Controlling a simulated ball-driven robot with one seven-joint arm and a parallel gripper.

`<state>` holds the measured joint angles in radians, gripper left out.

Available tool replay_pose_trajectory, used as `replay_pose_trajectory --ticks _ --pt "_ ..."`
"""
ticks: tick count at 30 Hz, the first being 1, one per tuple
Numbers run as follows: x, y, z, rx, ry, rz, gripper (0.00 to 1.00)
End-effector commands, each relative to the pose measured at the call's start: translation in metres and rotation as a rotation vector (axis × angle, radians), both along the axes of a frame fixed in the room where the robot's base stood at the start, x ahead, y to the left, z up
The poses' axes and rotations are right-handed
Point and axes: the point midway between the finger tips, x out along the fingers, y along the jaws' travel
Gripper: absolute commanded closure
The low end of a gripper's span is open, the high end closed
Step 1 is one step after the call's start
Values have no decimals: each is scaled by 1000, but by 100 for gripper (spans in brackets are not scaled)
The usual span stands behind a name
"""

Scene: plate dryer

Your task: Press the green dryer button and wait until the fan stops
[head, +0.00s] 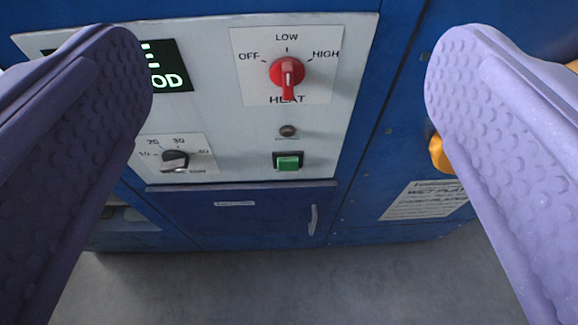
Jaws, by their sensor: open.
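The green dryer button (289,161) is a small rectangle in a dark frame, low on the right side of the white control panel (220,95). A small round dark indicator (288,131) sits just above it and looks unlit. The red heat knob (287,73) is higher up, with OFF, LOW and HIGH marks around it. My gripper (288,80) is open and empty. Its two purple textured fingers stand wide apart at the left and right of the picture, with the button between them and apart from both. The fan is not in view.
A black timer knob (175,160) with number marks is left of the button. A dark display (168,66) is partly hidden by the left finger. Below are a blue door (240,215) with a handle and grey floor (290,285). A yellow-orange part (439,154) is at the right.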

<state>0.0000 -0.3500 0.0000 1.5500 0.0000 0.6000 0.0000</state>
Motion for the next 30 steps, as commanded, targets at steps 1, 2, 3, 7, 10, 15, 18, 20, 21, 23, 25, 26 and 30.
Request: replay_pose_trajectory --ticks 1,2,3,7,10,15,18,20,21,23,25,26,30 --pt "0 0 0 0 0 0 20" --pt "0 0 0 0 0 0 27" --pt "0 0 0 0 0 0 36" --pt "0 0 0 0 0 0 66" --pt "0 0 0 0 0 0 89" --pt "0 0 0 0 0 0 100" --pt "0 0 0 0 0 0 100" --pt "0 0 0 0 0 0 100" --pt "0 0 0 0 0 0 100" --pt "0 0 0 0 0 0 100" --pt "0 0 0 0 0 0 100" --pt "0 0 0 0 0 0 100" --pt "0 0 0 0 0 0 100"
